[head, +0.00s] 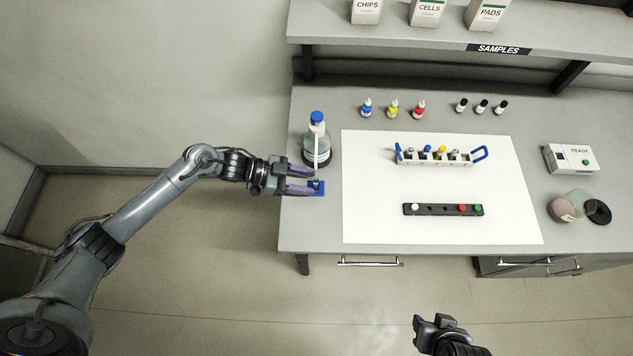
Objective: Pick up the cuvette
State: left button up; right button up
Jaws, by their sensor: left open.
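A small blue block (317,188) sits at the left end of the bench, with a small pale piece on top that may be the cuvette; it is too small to be sure. My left gripper (312,181) is open, its two purple-grey fingers pointing right. The fingertips are at the blue block and partly cover it; I cannot tell whether they touch anything. My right gripper (436,324) shows at the bottom, in front of the bench and away from the objects; its jaws are unclear.
A blue-capped bottle (317,142) stands just behind the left fingers. A blue-handled rack (436,158) and a black strip (444,210) with coloured pieces lie on a white mat (373,220). A READY device (570,158) stands right. A shelf (400,31) overhangs the back.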

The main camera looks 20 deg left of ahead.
aim_at(322, 188)
pick_arm(q)
jog(key=shift+x, duration=2.7)
jog(key=shift+w+a, duration=0.1)
jog(key=shift+a, duration=0.05)
jog(key=c, duration=0.8)
